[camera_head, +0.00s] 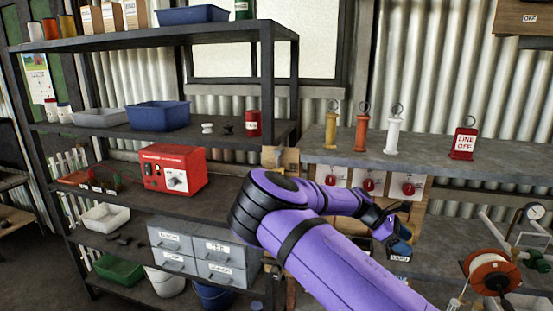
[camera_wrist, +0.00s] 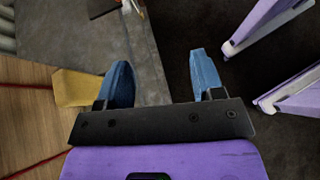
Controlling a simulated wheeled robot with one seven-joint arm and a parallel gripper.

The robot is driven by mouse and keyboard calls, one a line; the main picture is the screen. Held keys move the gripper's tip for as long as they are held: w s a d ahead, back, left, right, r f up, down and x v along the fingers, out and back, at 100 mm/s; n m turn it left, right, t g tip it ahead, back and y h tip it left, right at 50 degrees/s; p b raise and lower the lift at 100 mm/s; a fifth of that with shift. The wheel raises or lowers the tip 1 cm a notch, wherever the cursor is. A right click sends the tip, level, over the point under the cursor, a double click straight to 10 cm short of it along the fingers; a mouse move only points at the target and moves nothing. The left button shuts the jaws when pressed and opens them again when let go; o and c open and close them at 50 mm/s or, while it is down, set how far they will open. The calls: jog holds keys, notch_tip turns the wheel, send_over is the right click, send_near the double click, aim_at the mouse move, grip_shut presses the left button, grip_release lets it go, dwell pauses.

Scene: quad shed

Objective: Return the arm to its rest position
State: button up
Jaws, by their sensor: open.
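My arm is purple and reaches from the lower right of the head view across the middle, bent at a dark joint. My gripper (camera_head: 393,238) is at its end, in front of the wooden board and close to the grey bench. In the wrist view my gripper (camera_wrist: 163,80) shows two blue fingertips wide apart, with nothing between them. A yellow piece (camera_wrist: 72,88) shows beside the left fingertip; I cannot tell whether they touch. The gripper's far side is partly hidden in the head view.
A wooden board (camera_head: 345,176) with red round items is behind my forearm. A metal shelf (camera_head: 135,40) holds a red box (camera_head: 173,169) and bins on the left. A cable reel (camera_head: 490,272) stands at the lower right. A "LINE OFF" tag (camera_head: 464,143) stands on the upper ledge.

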jog(key=s+a+r+m+t+y, duration=0.2)
jog(key=s+r+m+y, duration=0.35)
jog(key=s+r, duration=0.5)
jog(key=s+a+r+m+t+y, duration=0.2)
jog(key=s+r+m+t+y, duration=0.3)
jog(key=s+r, duration=0.55)
jog(key=s+a+r+m+t, duration=0.2)
jog(key=s+r+t, duration=0.1)
jog(key=s+r, duration=0.6)
jog(key=s, duration=0.4)
jog(key=shift+s+a+r, duration=0.15)
jog(key=shift+s+a, duration=0.2)
jog(key=shift+a, duration=0.05)
